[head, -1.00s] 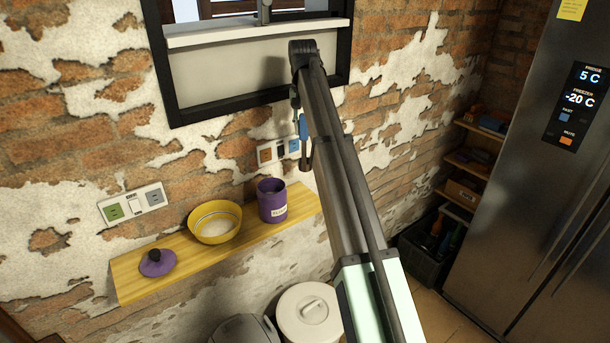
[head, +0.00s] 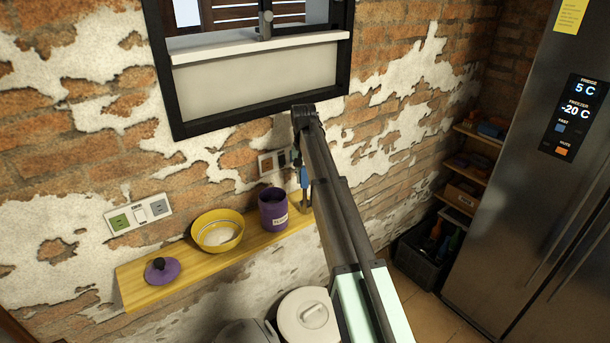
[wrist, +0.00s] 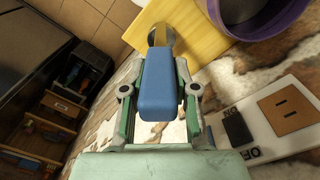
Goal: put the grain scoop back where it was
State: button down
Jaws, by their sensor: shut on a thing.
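The grain scoop, with a blue handle (wrist: 167,90), is in my gripper (wrist: 160,68). The jaws are shut on the handle. The scoop's head (wrist: 160,34) points away from the wrist camera, over the end of the wooden shelf (head: 145,290). I cannot tell whether it touches the shelf. In the head view the blue handle (head: 304,177) hangs at the shelf's right end, right of the purple canister (head: 273,211). My arm partly hides the scoop there.
A yellow bowl (head: 217,231) with pale contents and a purple lid (head: 161,271) stand farther left on the shelf. Wall sockets (head: 268,164) are close by my gripper. A white lidded bin (head: 310,317) stands below. A fridge (head: 525,170) is at the right.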

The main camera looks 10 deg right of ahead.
jog(key=shift+f, duration=0.15)
jog(key=c, duration=0.9)
grip_release()
notch_tip(320, 180, up, 12)
jog(key=b, duration=0.3)
jog(key=shift+a, duration=0.1)
